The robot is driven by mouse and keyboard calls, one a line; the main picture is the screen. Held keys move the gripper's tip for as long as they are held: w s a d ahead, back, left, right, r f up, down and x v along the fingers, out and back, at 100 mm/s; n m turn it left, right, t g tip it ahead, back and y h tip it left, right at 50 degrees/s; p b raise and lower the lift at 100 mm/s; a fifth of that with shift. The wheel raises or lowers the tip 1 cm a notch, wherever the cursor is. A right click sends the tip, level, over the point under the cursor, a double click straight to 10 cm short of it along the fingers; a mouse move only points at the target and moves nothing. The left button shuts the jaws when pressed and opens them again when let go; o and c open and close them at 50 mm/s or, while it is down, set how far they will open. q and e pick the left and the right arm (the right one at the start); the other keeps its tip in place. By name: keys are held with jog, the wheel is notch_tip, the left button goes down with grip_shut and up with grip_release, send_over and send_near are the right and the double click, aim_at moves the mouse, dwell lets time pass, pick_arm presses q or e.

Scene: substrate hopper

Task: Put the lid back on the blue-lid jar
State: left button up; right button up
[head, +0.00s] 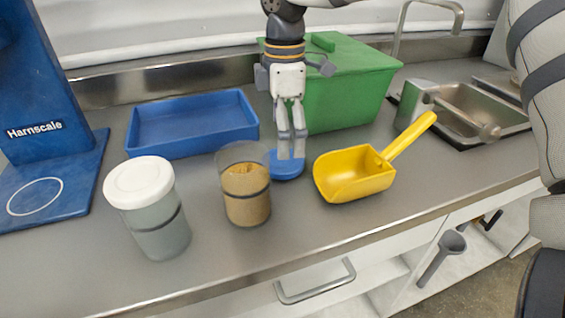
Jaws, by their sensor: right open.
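The blue lid (288,170) lies on the grey counter just right of an open clear jar (245,188). The jar stands upright and holds brown substrate; its top is uncovered. My right gripper (291,154) points down from above, with its fingertips at the blue lid. Its fingers are a little apart, and I cannot tell whether they touch the lid. My left gripper is not in view.
A white-lidded jar (155,215) stands to the left. A blue tray (192,125) and a green hopper box (345,85) are behind. A yellow scoop (355,174) lies close right of the lid. A blue scale (50,150) is far left, a sink (470,108) far right.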

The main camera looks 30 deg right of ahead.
aim_at(283, 164)
jog(key=f, duration=0.5)
jog(key=shift+s+a+f, duration=0.1)
jog(key=shift+s+a, duration=0.1)
jog(key=shift+a, duration=0.05)
jog(key=c, duration=0.9)
